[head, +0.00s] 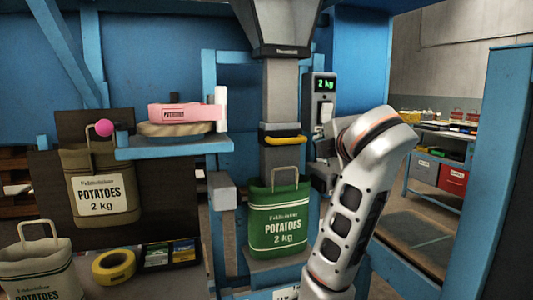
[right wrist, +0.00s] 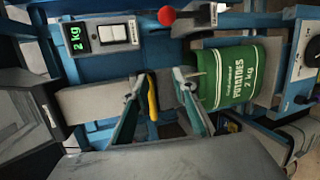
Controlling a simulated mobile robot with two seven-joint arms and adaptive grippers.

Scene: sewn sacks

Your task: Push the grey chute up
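The grey chute (head: 280,95) hangs upright below a dark hopper (head: 285,25). My right gripper (right wrist: 162,75) is open in the right wrist view. The yellow handle (right wrist: 153,98) shows between its fingers, closer to the left one; I cannot tell whether they touch. In the head view the right gripper (head: 322,176) is mostly hidden by its arm, right of the chute. My left gripper is not in view.
A scale display reading 2 kg (head: 325,84) is mounted right of the chute. A blue shelf (head: 175,147) with a pink sack (head: 180,112) is at left. Brown (head: 100,185) and cream sacks (head: 40,270) and yellow tape (head: 114,266) are further left.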

